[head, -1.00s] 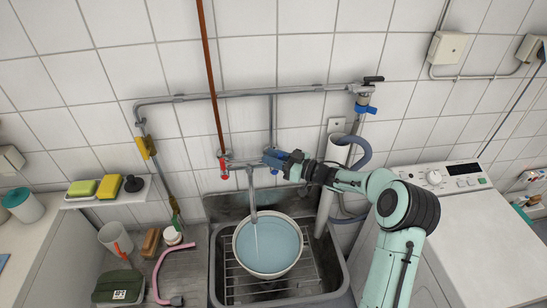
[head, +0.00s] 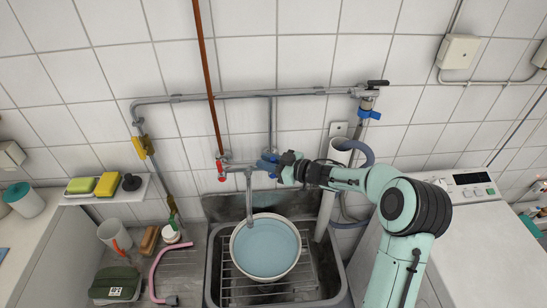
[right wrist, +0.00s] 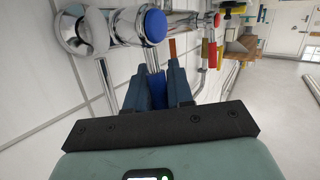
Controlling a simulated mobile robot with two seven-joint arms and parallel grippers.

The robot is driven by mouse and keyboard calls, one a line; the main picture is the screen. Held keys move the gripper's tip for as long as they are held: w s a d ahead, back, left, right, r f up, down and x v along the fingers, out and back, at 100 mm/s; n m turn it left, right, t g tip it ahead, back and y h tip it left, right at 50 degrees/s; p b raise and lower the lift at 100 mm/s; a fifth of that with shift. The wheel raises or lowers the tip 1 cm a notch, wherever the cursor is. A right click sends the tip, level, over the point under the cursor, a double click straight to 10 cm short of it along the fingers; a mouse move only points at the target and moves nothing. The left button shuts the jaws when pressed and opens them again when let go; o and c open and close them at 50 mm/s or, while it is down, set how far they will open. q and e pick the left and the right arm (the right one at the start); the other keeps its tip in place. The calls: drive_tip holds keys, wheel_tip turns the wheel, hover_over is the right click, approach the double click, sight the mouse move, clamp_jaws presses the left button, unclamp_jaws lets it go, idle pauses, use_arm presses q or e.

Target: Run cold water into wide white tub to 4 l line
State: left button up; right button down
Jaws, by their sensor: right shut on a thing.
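The wide white tub (head: 234,262) stands on the wire rack in the sink, under the spout (head: 249,198). Water (head: 266,250) covers its bottom and reaches well up the wall. No stream shows between the spout and the water. I cannot make out the 4 l line. My right gripper (head: 273,164) is at the blue cold tap on the wall mixer. In the right wrist view its fingers (right wrist: 157,85) are shut on the blue tap handle (right wrist: 157,94); a blue cap (right wrist: 155,25) shows above. The red hot tap (head: 221,170) is left of the spout. My left gripper is out of view.
The metal sink (head: 213,290) surrounds the tub. A pink hose (head: 154,275), a green box (head: 115,283) and a white cup (head: 114,236) are on the drainer at left. A grey drain hose and standpipe (head: 327,200) rise at right, beside the washing machine (head: 475,245).

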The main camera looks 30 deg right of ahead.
drive_tip(key=shift+a, duration=0.1)
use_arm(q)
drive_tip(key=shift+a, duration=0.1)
use_arm(e)
drive_tip(key=c, duration=1.1)
unclamp_jaws()
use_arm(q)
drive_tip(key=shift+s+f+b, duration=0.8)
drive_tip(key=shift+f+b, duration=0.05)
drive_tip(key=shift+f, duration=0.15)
use_arm(e)
drive_tip(key=v, duration=1.3)
drive_tip(key=shift+s+r, duration=0.15)
drive_tip(key=shift+r, duration=0.05)
